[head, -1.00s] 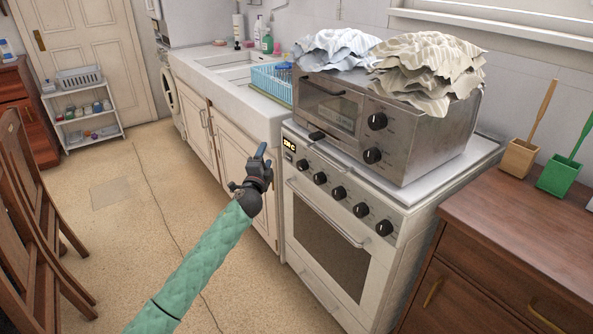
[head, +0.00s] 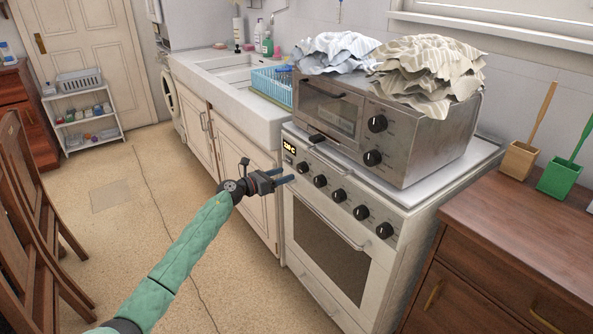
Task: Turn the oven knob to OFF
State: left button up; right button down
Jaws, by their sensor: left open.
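The white stove (head: 330,235) has a row of several black knobs on its slanted front panel; the leftmost knob (head: 303,167) is beside a small lit display (head: 289,148). A steel toaster oven (head: 425,140) on top of the stove has an upper black knob (head: 377,124) and a lower black knob (head: 372,158). I cannot tell which knob the task means, and the markings are too small to read. My left gripper (head: 289,176) is open and empty, its blue fingers pointing right toward the left end of the stove's knob row. Contact with a knob cannot be made out. My right gripper is not in view.
Crumpled cloths (head: 425,75) lie on the toaster oven. The oven door handle (head: 325,215) sticks out below the knobs. A wooden dresser (head: 500,245) stands at right, a sink cabinet (head: 235,165) at left, chairs (head: 40,230) at far left. The floor between is clear.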

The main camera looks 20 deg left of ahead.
aim_at(299, 169)
pick_arm(q)
jog(key=shift+p+x, duration=0.35)
jog(key=shift+x, duration=2.85)
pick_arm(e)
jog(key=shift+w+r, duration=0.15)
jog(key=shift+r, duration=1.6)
pick_arm(q)
jog(key=shift+c, duration=0.2)
jog(key=c, duration=0.9)
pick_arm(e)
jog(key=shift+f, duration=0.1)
